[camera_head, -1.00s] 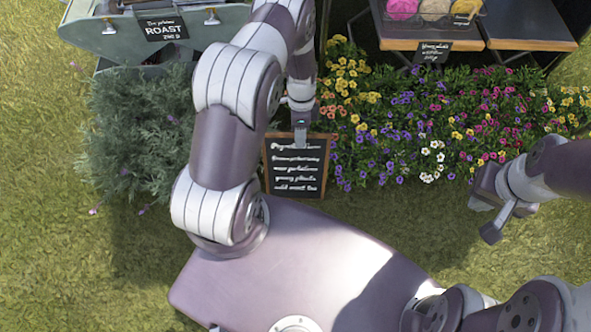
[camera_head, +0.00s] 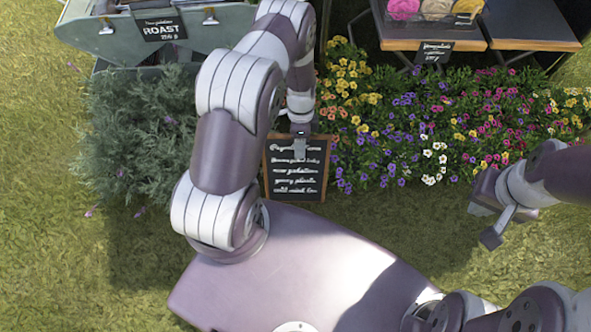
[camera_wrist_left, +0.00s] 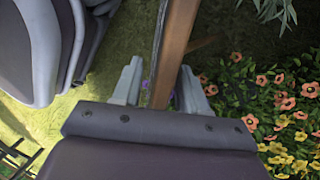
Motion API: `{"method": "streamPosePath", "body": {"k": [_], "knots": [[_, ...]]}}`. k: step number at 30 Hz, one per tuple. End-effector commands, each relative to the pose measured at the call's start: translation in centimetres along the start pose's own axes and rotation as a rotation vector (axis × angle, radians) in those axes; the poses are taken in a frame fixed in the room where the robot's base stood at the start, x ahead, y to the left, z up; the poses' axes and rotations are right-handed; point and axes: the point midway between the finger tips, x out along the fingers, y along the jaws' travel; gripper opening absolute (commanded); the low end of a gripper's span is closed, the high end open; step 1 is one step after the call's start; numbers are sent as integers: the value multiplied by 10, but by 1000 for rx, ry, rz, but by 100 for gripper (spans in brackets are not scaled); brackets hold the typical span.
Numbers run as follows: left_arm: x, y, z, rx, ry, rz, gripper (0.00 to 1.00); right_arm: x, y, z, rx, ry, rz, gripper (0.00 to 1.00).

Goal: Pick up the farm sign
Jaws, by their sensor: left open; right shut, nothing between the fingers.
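The farm sign (camera_head: 296,178) is a dark chalkboard with white lettering in a brown wooden frame, upright on the grass in front of the flowers. My left gripper (camera_head: 300,150) is at the sign's top edge in the head view. My right gripper (camera_head: 488,212) is shut and empty at the right, away from the sign.
Yellow, purple and pink flowers (camera_head: 440,125) grow behind and right of the sign. A grey-green bush (camera_head: 140,130) stands at the left. A table (camera_head: 430,38) with a small price sign is at the back. Open grass (camera_head: 400,230) lies in front.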

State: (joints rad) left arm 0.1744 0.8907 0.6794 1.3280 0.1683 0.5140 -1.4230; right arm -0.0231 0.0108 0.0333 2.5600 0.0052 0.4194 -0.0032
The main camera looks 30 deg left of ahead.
Motion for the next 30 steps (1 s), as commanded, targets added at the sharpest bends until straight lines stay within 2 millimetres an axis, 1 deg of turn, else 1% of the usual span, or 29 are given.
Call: {"method": "streamPosePath", "body": {"k": [3,5,6,7,30], "knots": [[0,0,0,0,0,0,43,0,0,0,0,0,0,0],[0,0,0,0,0,0,23,0,0,0,0,0,0,0],[0,0,0,0,0,0,10,0,0,0,0,0,0,0],[0,0,0,0,0,0,0,0,0,0,0,0,0,0],[0,0,0,0,0,-1,0,0,0,0,0,0,0,0]]}}
